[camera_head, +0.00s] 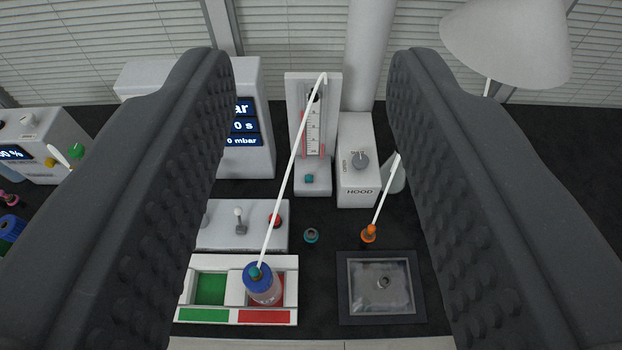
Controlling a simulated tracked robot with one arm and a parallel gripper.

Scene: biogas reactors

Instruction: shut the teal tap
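My gripper (312,75) is open. Its two dark ridged fingers stand far apart at the left and right, with nothing between them that they touch. Several small teal parts show, and I cannot tell for sure which is the tap. A teal piece (255,272) sits on top of a blue-capped clear bottle (263,291). A teal knob (309,178) is on the foot of the white gauge stand (314,160). A white tube (291,170) runs from the bottle top to the gauge's top.
The bottle stands in the red compartment of a white tray (236,262); the green compartment (210,289) is empty. A HOOD box (358,150), an orange-capped part (369,233) with a white tube and a dark-framed plate (343,300) are to the right. A white lamp (510,45) hangs upper right.

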